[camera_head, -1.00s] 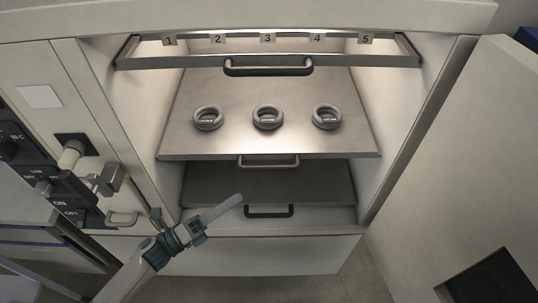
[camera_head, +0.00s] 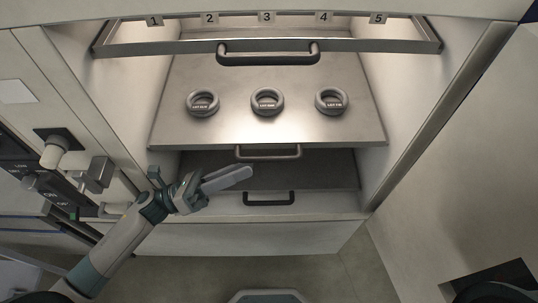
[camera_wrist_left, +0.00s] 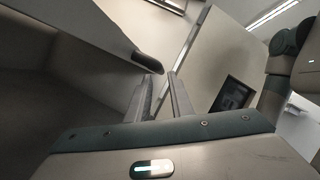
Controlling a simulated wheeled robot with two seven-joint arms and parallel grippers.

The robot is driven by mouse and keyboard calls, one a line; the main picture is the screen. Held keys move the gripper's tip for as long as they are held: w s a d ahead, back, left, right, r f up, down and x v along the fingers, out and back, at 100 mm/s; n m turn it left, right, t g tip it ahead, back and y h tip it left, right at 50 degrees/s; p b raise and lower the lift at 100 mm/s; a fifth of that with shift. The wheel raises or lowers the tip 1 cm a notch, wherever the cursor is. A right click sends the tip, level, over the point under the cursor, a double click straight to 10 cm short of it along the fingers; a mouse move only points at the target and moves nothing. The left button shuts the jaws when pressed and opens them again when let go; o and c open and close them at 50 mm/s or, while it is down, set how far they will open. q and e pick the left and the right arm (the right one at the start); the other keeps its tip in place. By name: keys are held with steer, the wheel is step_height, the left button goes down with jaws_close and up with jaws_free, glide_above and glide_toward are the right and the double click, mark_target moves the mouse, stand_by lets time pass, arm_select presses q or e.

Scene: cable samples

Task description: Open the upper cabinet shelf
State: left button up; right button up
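The open-fronted cabinet (camera_head: 375,217) fills the middle of the head view. Its top frame (camera_head: 385,46) has a dark bar handle (camera_head: 268,58) and numbered tags above it. Below is a metal shelf (camera_head: 230,130) with a thin handle (camera_head: 268,154) on its front edge. A darker lower shelf (camera_head: 330,172) has a black handle (camera_head: 269,202). My left gripper (camera_head: 250,172) is empty, in front of the lower shelf and left of the lower handles, touching none visibly. In the left wrist view its two fingers (camera_wrist_left: 162,85) stand apart, with a dark rounded end beyond them. My right gripper is out of view.
Three grey rings (camera_head: 267,101) with labels lie on the metal shelf. A control panel with a knob and latch (camera_head: 95,173) is on the left, close to my left arm. A pale panel (camera_head: 460,170) stands at the right. Floor shows below the cabinet.

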mark_target(269, 157)
arm_select(q)
steer(key=shift+d, duration=0.15)
steer(key=p+x, duration=0.4)
steer(key=x, duration=0.3)
steer(key=shift+r, duration=0.1)
steer(key=shift+w, duration=0.1)
jaws_close()
